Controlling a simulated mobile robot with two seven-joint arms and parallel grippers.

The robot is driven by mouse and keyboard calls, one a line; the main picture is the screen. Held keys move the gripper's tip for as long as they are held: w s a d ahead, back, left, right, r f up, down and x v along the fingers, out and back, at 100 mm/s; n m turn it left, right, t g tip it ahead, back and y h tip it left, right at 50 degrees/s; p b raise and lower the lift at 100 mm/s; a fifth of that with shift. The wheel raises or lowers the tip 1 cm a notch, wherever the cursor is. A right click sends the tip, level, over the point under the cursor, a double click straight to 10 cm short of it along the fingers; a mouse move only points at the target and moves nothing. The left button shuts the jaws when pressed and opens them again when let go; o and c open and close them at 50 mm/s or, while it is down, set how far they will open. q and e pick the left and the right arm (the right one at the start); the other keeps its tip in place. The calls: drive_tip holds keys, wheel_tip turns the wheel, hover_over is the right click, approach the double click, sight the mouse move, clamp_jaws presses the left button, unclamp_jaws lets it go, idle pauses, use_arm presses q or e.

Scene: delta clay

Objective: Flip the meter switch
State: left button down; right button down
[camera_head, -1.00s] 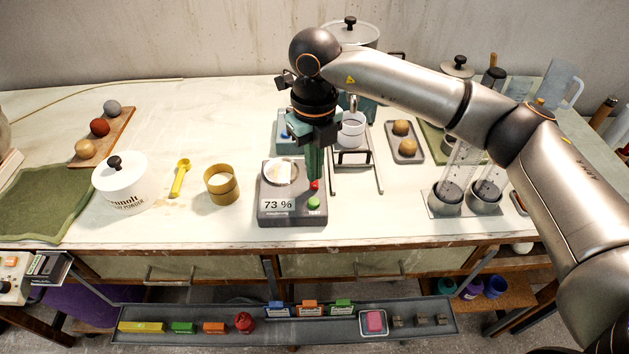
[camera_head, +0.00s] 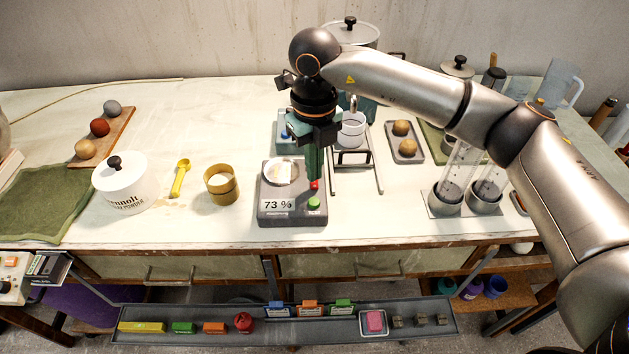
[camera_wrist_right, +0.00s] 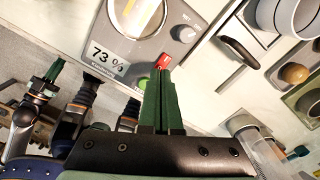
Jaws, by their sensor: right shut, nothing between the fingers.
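The meter (camera_head: 292,217) is a grey box on the table, with a round pan at its upper left and a display reading 73 %. A red switch (camera_head: 314,185) and a green button (camera_head: 313,203) sit on its right side. My right gripper (camera_head: 315,176) is shut and empty, pointing down with its green fingertips at the red switch. In the right wrist view the fingertips (camera_wrist_right: 160,75) are right by the red switch (camera_wrist_right: 163,61); whether they touch it I cannot tell. My left gripper is not in the head view.
A wire stand with a white cup (camera_head: 351,130) is right of the meter. A brass cup (camera_head: 221,185), yellow spoon (camera_head: 180,178) and white pot (camera_head: 125,187) stand to the left. A tray of brown balls (camera_head: 404,142) lies at the right. A shelf (camera_head: 270,334) hangs below the front edge.

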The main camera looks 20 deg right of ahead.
sight(314, 186)
drive_tip(key=shift+f+b, duration=0.95)
drive_tip(key=shift+f, duration=0.3)
idle(0.6)
drive_tip(key=shift+s+r, duration=0.1)
drive_tip(key=shift+r+p, duration=2.2)
drive_tip(key=shift+r, duration=1.3)
drive_tip(key=shift+f, duration=0.1)
